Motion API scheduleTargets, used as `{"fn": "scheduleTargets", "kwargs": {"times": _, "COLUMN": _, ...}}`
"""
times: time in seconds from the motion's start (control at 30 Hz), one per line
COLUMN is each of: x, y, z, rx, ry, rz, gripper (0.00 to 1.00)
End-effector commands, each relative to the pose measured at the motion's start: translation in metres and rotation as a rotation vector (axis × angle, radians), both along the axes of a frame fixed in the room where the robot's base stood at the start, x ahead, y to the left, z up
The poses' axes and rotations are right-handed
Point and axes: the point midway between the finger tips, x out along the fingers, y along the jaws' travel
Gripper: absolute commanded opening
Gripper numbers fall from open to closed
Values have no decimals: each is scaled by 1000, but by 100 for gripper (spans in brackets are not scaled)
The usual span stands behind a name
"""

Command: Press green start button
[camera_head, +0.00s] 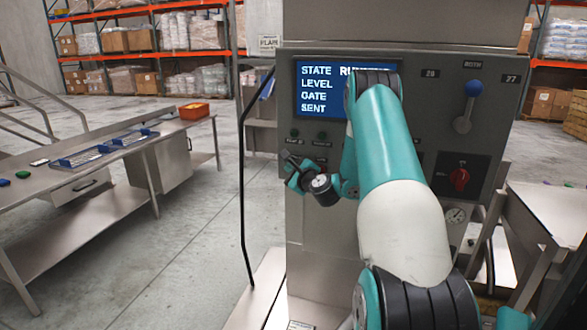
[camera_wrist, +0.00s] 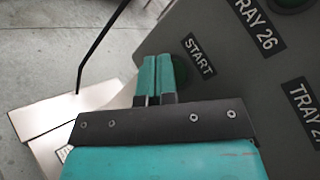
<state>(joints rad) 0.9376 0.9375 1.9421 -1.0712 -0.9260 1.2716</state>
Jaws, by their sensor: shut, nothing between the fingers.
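The green start button (camera_wrist: 180,70) shows in the wrist view beside the label START (camera_wrist: 200,57) on the grey panel. My fingers cover its left part. My gripper (camera_wrist: 155,60) is shut and empty, with its fingertips together right next to the button. I cannot tell whether they touch it. In the head view my gripper (camera_head: 293,174) is in front of the machine's lower left panel, below two dark green buttons, and the start button is hidden there.
A screen (camera_head: 322,88) reads STATE, LEVEL, GATE, SENT; my arm covers part of it. The tray 26 button (camera_head: 294,133) and another (camera_head: 322,135) sit above my gripper. A blue-knobbed lever (camera_head: 473,90) and red switch (camera_head: 459,178) are to the right.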

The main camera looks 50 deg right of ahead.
Motion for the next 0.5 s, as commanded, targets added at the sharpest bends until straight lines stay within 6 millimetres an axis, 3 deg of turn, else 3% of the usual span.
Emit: {"fn": "scheduleTargets", "kwargs": {"times": 0.5, "x": -2, "y": 4, "z": -1, "rx": -1, "ry": 0, "rz": -1, "gripper": 0}}
